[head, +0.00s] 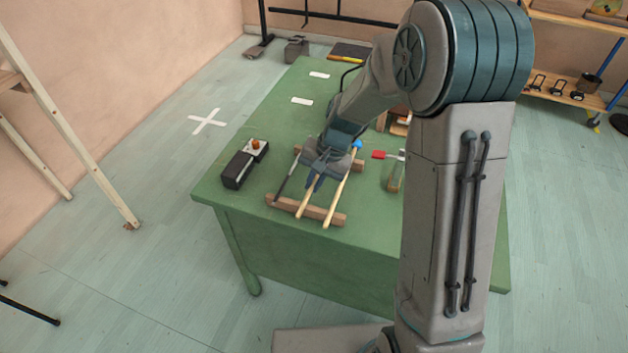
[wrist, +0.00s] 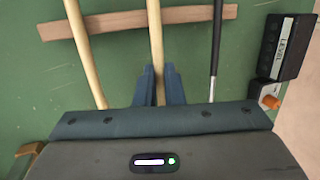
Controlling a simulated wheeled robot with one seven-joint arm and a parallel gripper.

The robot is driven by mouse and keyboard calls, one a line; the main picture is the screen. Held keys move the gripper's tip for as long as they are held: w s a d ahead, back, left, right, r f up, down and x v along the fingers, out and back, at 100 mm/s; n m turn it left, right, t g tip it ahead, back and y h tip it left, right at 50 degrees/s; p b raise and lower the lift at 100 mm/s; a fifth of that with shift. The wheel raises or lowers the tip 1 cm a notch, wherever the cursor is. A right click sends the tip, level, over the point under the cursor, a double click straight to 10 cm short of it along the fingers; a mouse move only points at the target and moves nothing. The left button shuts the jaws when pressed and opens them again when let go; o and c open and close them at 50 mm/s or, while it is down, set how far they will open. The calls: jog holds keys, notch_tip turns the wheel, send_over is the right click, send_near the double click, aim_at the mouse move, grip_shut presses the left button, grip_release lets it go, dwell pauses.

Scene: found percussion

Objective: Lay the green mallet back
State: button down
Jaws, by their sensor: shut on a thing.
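My gripper (head: 314,178) is over the wooden mallet rack (head: 277,202) on the green table. Its blue fingers, also in the wrist view (wrist: 158,76), are shut on the pale wooden handle of the middle mallet (wrist: 155,32). That handle (head: 303,207) lies across or just above the rack's near bar (wrist: 120,21); I cannot tell whether it touches. The held mallet's head is hidden, so its colour does not show. A blue-headed mallet (head: 341,189) lies to its right, and a dark-handled one (head: 285,181) to its left in the head view.
A black box (head: 239,168) with an orange knob stands left of the rack; it shows at right in the wrist view (wrist: 286,47). A red-headed tool (head: 379,154) and a glass container (head: 395,180) are right of the rack. White cards (head: 302,100) lie on the table (head: 255,128).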

jog(key=shift+f, duration=0.3)
jog(key=c, duration=1.5)
grip_release()
jog(key=shift+o, duration=0.2)
jog(key=shift+r, duration=0.1)
jog(key=v, duration=1.3)
jog(key=shift+d+r, duration=0.2)
jog(key=shift+r, duration=0.1)
jog(key=shift+s, duration=0.1)
jog(key=s+d+r+n+t+h+p, duration=0.1)
jog(key=s+d+r, duration=0.1)
jog(key=s, duration=0.4)
jog(key=s+d+r+n+t+h+p, duration=0.1)
jog(key=s+d+r+p, duration=0.1)
jog(key=s, duration=0.5)
jog(key=s+d+r+n+t+h+p, duration=0.1)
jog(key=s+d+r+n+p, duration=0.1)
jog(key=s, duration=0.4)
jog(key=shift+s+d+r+h, duration=0.15)
jog(key=shift+d+r+h, duration=0.15)
jog(key=shift+d+r, duration=0.55)
